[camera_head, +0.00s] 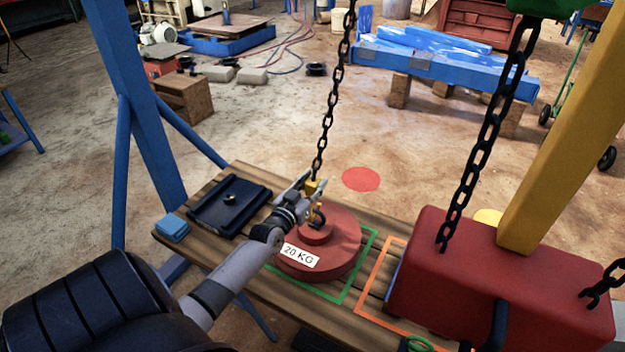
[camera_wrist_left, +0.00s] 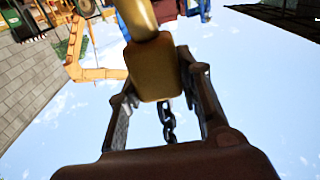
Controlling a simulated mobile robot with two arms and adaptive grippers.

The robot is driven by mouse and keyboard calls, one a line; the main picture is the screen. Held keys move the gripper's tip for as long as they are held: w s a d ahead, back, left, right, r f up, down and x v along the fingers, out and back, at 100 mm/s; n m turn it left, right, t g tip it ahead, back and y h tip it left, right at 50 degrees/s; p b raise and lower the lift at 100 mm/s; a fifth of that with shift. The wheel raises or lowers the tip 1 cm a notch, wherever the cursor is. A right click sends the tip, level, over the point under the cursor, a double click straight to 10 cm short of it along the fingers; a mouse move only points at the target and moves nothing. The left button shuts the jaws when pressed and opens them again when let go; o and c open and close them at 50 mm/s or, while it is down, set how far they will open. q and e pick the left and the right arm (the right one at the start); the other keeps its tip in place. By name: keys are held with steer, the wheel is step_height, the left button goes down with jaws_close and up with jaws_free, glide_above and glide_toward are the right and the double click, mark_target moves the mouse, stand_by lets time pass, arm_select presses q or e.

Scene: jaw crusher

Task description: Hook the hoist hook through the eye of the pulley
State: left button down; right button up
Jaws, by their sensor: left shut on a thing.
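The hoist hook (camera_head: 314,188) is a small yellow block with a hook below it, hanging on a dark chain (camera_head: 331,110). My left gripper (camera_head: 304,190) is shut on the yellow block; in the left wrist view the block (camera_wrist_left: 154,72) sits between its two fingers. Directly below is a red stepped round body (camera_head: 325,262) labelled "20 KG", apparently the pulley, standing on the wooden table. A dark eye (camera_head: 318,217) shows at its top, close to the hook. Whether the hook passes through the eye I cannot tell. My right gripper is out of view.
The wooden table (camera_head: 225,235) carries a dark tray (camera_head: 229,205), a blue block (camera_head: 172,228) and green and orange outlines. A blue post (camera_head: 140,110) rises at the left.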

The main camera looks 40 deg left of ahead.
arm_select(q)
steer(key=shift+w+r, duration=0.1)
steer(key=shift+r, duration=0.25)
steer(key=c, duration=1.6)
jaws_free()
steer(key=o, duration=0.5)
steer(key=shift+f, duration=0.15)
steer(key=shift+o, duration=0.2)
